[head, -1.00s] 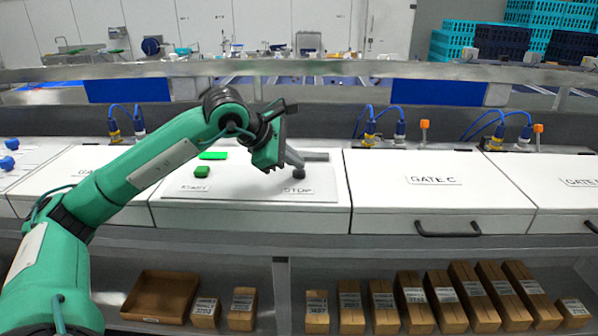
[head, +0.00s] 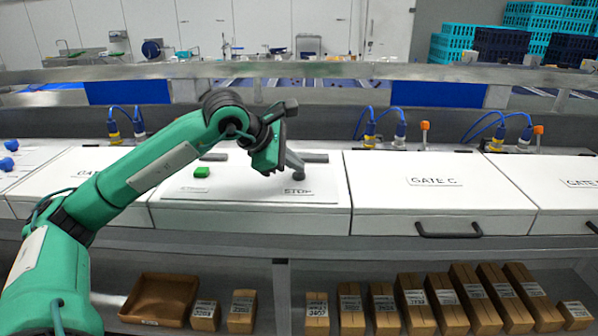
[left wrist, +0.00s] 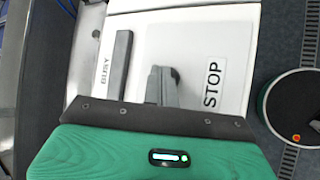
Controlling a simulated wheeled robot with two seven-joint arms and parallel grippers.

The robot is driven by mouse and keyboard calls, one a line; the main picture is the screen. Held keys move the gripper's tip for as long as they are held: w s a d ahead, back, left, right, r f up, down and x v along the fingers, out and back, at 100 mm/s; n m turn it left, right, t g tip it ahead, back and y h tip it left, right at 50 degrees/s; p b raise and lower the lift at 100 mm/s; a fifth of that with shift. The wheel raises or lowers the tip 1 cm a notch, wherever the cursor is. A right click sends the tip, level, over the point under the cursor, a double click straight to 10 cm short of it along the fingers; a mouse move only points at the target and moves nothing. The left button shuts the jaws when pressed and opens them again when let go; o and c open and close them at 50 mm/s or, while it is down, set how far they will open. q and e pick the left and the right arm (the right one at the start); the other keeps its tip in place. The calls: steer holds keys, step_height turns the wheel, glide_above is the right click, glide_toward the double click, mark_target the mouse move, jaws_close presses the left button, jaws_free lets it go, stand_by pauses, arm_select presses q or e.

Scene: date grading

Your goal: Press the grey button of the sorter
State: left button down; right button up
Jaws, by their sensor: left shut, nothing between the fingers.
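The sorter panel (head: 240,190) is a white slab with a green button (head: 202,172) on the left and a STOP label (head: 298,191) on the right. The grey button (head: 298,176) sits just above that label, mostly covered by my fingertips. My left gripper (head: 296,168) is shut and empty, pointing down with its tips at the button, seemingly touching it. In the left wrist view the shut fingers (left wrist: 160,86) lie between the STOP label (left wrist: 214,84) and the dark BUSY bar (left wrist: 123,60), and hide most of the button. My right gripper is out of view.
An unlit grey bar (head: 213,156) lies behind the green button. The Gate C cover (head: 430,196) with a black handle (head: 448,231) adjoins on the right. A metal rail (head: 300,69) runs behind. Cartons and an open brown box (head: 160,296) stand on the shelf below.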

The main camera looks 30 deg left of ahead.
mark_target(294, 174)
arm_select(q)
steer(key=shift+r+p, duration=0.4)
steer(key=shift+r, duration=0.35)
steer(key=shift+r, duration=0.1)
steer(key=shift+r+p, duration=1.75)
steer(key=shift+r, duration=0.7)
steer(key=shift+f, duration=0.1)
